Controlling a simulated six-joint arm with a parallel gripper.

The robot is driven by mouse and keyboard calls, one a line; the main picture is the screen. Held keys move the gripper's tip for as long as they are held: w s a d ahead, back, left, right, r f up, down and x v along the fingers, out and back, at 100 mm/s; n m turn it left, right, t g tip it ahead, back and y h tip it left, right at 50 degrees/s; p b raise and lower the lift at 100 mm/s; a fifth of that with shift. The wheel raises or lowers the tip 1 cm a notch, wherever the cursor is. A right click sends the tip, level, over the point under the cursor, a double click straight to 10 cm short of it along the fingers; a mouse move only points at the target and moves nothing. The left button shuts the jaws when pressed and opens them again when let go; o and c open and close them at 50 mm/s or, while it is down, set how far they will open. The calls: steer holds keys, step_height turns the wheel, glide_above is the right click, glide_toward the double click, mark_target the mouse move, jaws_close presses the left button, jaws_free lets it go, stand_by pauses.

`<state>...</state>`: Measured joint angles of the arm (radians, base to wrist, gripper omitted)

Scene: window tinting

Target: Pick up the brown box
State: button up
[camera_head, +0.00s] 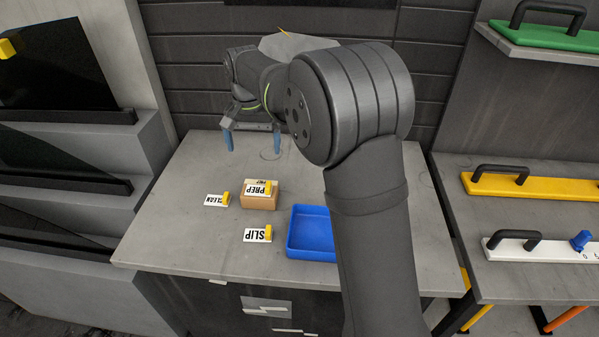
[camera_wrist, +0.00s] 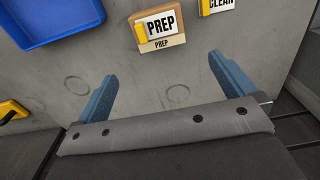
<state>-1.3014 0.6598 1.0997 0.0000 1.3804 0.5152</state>
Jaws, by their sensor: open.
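The brown box (camera_head: 259,201) sits on the grey table, with a white PREP label and a yellow piece on its top. It also shows in the wrist view (camera_wrist: 163,43), beyond the fingertips. My gripper (camera_head: 253,140) is open and empty, with two blue fingers pointing down. It is behind the box in the head view, apart from it. In the wrist view my gripper (camera_wrist: 163,70) has its fingers wide apart, with bare table between them.
A blue tray (camera_head: 312,253) lies right of the box, partly hidden by my arm. A CLEAN label (camera_head: 213,200) lies to the left and a SLIP label (camera_head: 257,234) in front, each with a yellow piece. A side shelf (camera_head: 540,219) holds yellow and white handled tools.

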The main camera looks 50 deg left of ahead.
mark_target(259, 188)
step_height(259, 188, down, 12)
steer(key=shift+r, duration=0.15)
steer(key=shift+d+f, duration=0.2)
steer(key=shift+f, duration=2.65)
steer(key=c, duration=0.8)
steer(key=shift+o, duration=0.2)
steer(key=shift+r, duration=0.1)
